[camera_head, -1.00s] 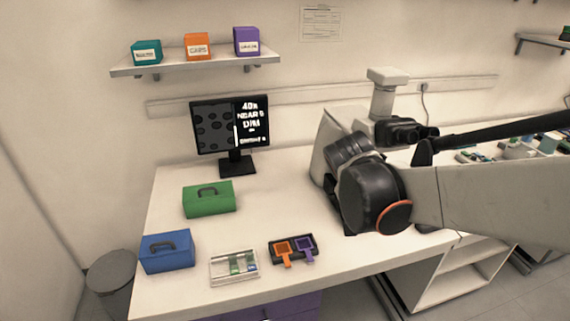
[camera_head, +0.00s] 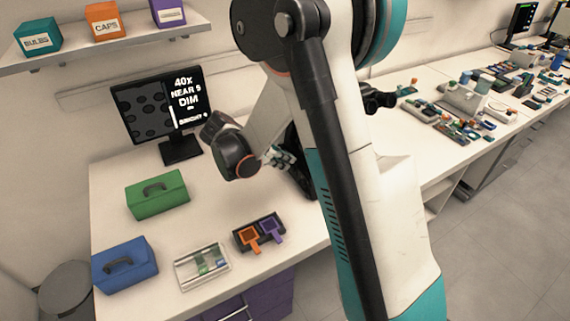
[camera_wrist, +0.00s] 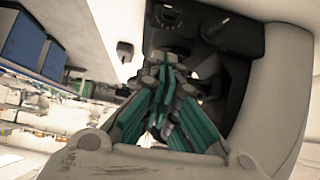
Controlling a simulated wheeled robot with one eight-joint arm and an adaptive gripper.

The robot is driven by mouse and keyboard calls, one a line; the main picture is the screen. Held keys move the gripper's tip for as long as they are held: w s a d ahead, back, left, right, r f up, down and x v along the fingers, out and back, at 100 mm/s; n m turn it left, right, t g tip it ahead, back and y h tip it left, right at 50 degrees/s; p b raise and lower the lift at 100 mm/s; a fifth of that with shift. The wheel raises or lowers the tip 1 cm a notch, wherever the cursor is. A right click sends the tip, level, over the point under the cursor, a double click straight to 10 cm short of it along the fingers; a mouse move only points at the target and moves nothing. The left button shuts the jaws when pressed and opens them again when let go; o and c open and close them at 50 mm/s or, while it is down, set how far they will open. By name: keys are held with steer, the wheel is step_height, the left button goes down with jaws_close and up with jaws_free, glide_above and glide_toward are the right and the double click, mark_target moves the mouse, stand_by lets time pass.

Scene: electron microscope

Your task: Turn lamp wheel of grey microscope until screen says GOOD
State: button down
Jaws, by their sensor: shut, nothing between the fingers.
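The grey microscope is mostly hidden behind my arm in the head view; its dark eyepiece part (camera_head: 378,99) shows to the right. In the wrist view its pale curved body (camera_wrist: 285,90) and black base (camera_wrist: 230,85) fill the right side. A dial (camera_wrist: 170,17) and a black knob (camera_wrist: 215,28) sit on the black part; I cannot tell which is the lamp wheel. My gripper (camera_wrist: 166,65) is shut and empty, close against the black part; contact is unclear. It also shows beside the microscope in the head view (camera_head: 285,160). The screen (camera_head: 158,108) reads 40X, NEAR and DIM.
A green case (camera_head: 157,196), a blue case (camera_head: 125,266), a slide tray (camera_head: 203,267) and a black holder (camera_head: 246,240) with orange and purple pieces stand on the white table left of my arm. Labelled boxes sit on the wall shelf (camera_head: 70,52). A cluttered bench (camera_head: 470,110) lies right.

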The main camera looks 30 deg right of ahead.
steer(key=b, duration=0.3)
glide_above(306, 179)
steer(key=a, duration=0.3)
step_height(306, 179, down, 6)
steer(key=f, duration=0.1)
steer(key=f+b, duration=0.1)
steer(key=shift+d+f, duration=0.25)
steer(key=shift+f, duration=0.75)
steer(key=shift+f, duration=0.1)
